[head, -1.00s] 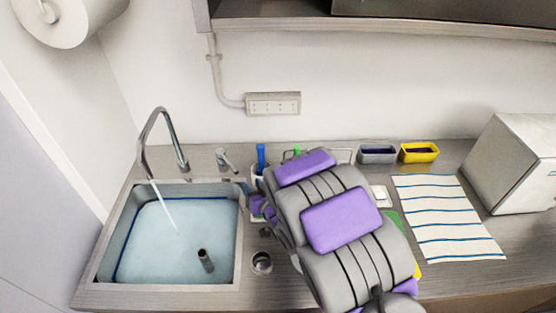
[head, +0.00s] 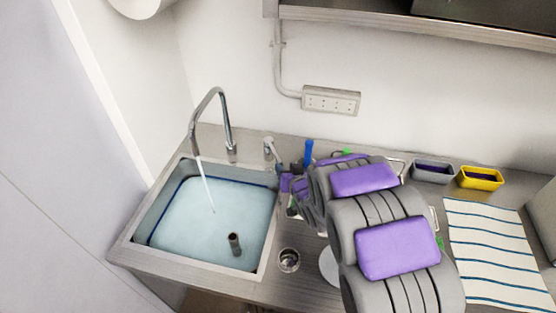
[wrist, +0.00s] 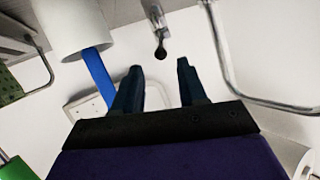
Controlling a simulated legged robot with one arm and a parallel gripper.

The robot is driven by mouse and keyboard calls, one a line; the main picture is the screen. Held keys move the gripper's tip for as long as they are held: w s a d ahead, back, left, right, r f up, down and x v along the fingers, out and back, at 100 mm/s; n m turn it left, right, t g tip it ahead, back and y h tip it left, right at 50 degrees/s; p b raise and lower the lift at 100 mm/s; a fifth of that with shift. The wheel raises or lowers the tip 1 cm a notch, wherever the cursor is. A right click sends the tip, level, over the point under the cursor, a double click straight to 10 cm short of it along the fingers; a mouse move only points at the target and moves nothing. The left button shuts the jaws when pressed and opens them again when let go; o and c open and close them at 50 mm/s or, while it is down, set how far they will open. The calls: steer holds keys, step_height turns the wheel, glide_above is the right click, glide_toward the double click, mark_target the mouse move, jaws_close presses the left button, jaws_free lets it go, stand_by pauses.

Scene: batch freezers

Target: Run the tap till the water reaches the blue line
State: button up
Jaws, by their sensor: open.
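The steel sink (head: 128,241) on the left holds pale blue water (head: 195,222). A thin stream falls from the arched tap spout (head: 207,100) into it. The blue line (head: 225,181) runs around the inner wall and shows along the back and left, close to the water's edge; I cannot tell whether they touch exactly. A dark upright pipe (head: 234,243) stands in the water. The tap lever (head: 269,146) stands right of the spout. My gripper (wrist: 158,82) is open and empty, and a dark-tipped lever (wrist: 159,38) shows beyond its fingertips. In the head view my arm hides part of the gripper.
A blue-handled tool (head: 308,151) stands close by my gripper. A round hole (head: 288,260) is in the counter right of the sink. Grey (head: 432,173) and yellow (head: 480,178) tubs and a striped cloth (head: 490,245) lie to the right. A shelf (head: 430,35) overhangs the counter.

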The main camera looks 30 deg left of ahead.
mark_target(278, 159)
steer(key=x, duration=0.8)
steer(key=shift+s+a+b, duration=0.1)
steer(key=shift+s+b, duration=0.1)
steer(key=shift+b, duration=0.2)
steer(key=shift+w+a+f, duration=0.3)
steer(key=shift+w+f, duration=0.05)
steer(key=shift+w, duration=0.15)
steer(key=shift+a, duration=0.1)
jaws_close()
